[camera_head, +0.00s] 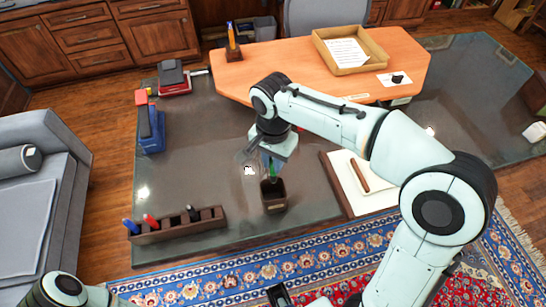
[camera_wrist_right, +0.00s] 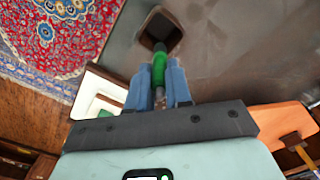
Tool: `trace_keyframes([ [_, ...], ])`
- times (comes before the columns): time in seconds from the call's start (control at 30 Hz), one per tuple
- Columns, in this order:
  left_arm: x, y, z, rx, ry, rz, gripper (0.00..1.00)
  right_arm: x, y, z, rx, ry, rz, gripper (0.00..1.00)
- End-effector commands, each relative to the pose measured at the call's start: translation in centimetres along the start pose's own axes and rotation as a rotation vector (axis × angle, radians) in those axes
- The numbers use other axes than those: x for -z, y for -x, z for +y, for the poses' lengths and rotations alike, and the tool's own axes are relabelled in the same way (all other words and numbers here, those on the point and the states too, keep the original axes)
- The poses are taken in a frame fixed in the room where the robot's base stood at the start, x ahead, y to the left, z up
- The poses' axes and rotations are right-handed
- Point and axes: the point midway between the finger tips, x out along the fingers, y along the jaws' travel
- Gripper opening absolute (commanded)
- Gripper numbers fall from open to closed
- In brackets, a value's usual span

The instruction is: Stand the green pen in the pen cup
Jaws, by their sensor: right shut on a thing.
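The green pen (camera_wrist_right: 160,66) is gripped between the blue fingers of my right gripper (camera_wrist_right: 158,88), its dark end pointing at the pen cup's opening. In the head view my right gripper (camera_head: 271,166) is right above the pen cup (camera_head: 274,203), and a bit of green shows at the cup's mouth. The dark square cup stands upright on the glass table; in the wrist view its rim (camera_wrist_right: 177,28) surrounds the pen's dark end. I cannot tell how far the end is inside.
A wooden pen rack (camera_head: 178,226) with blue, red and dark pens stands to the left. A pad with a brown bar (camera_head: 359,174) lies to the right. A wooden desktop (camera_head: 300,58) with a paper tray (camera_head: 374,63) is behind. The glass between rack and cup is clear.

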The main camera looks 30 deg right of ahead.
Motion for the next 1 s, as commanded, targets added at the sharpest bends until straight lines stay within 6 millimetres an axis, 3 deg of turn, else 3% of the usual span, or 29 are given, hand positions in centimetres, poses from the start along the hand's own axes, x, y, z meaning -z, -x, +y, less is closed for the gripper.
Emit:
trace_keyframes([
  [0.5,-0.4,-3.8,-1.5,0.005,0.005,-0.013,0.49,0.0,-5.3,0.0,0.000,0.000,0.001,0.00],
  [0.97,-0.4,-4.3,-1.7,0.005,0.005,-0.015,0.49,0.0,-6.1,-0.1,0.001,0.001,0.001,0.00],
  [1.0,-0.4,-4.3,-1.7,0.005,0.005,-0.015,0.49,0.0,-6.1,-0.1,0.001,0.001,0.001,0.32],
])
